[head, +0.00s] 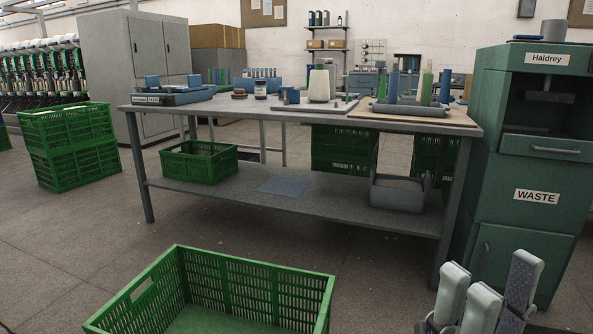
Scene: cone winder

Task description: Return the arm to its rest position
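My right gripper (492,280) is at the bottom right corner of the head view. Its grey fingers point up and stand apart, with nothing between them. It is in front of the green waste cabinet and clear of the table. Most of the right arm is outside the view. My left gripper does not show.
A grey work table (240,107) with cones, tubes and a scale (173,94) stands ahead. An empty green crate (255,290) is close in front. The waste cabinet (525,180) is at right. Stacked green crates (70,145) stand at left. Open floor lies between crate and table.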

